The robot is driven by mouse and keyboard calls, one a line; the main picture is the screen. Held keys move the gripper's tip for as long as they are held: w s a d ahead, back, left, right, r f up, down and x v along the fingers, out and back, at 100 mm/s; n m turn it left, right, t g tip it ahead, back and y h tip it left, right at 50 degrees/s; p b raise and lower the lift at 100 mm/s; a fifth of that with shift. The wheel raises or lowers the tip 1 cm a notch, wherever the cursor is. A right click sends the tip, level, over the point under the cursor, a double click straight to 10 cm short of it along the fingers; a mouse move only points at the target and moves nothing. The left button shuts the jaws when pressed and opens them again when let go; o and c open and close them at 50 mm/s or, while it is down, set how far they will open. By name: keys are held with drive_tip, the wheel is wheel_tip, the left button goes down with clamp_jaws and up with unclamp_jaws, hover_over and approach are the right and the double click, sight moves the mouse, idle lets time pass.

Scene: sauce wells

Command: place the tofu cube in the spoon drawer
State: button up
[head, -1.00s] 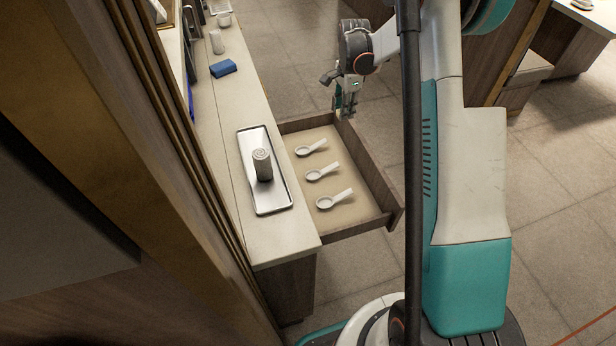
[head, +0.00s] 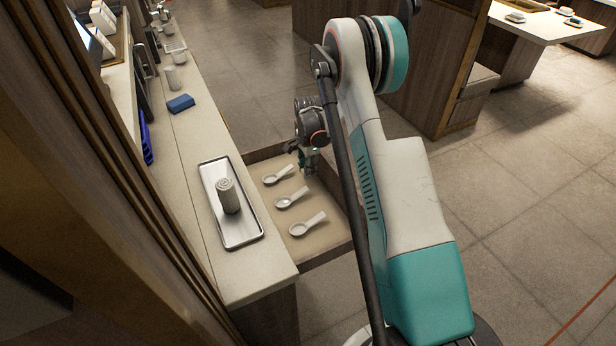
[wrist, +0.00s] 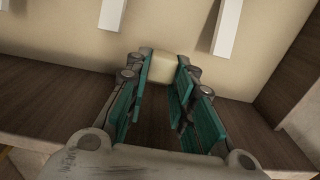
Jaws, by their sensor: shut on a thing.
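The tofu cube (wrist: 162,67) is a small cream block between the fingertips of my gripper (wrist: 163,75) in the wrist view. My gripper is shut on it. In the head view my gripper (head: 312,165) is at the right side of the open spoon drawer (head: 336,256), and I cannot make out the cube there. In the wrist view the fingertips and cube appear over the pale drawer floor (wrist: 60,30), just inside the dark wooden wall. I cannot tell whether the cube touches the floor.
Three white spoons lie in the drawer: far (head: 278,175), middle (head: 292,198) and near (head: 307,224). Two handles show in the wrist view. On the counter (head: 250,280) are a metal tray (head: 240,238) bearing a rolled towel (head: 228,196), and a blue sponge (head: 181,103).

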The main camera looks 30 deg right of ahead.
drive_tip(key=shift+f+b, duration=0.45)
drive_tip(key=shift+f, duration=1.45)
drive_tip(key=shift+f, duration=0.1)
drive_tip(key=shift+f, duration=0.1)
drive_tip(key=o, duration=0.8)
drive_tip(key=shift+c, duration=0.2)
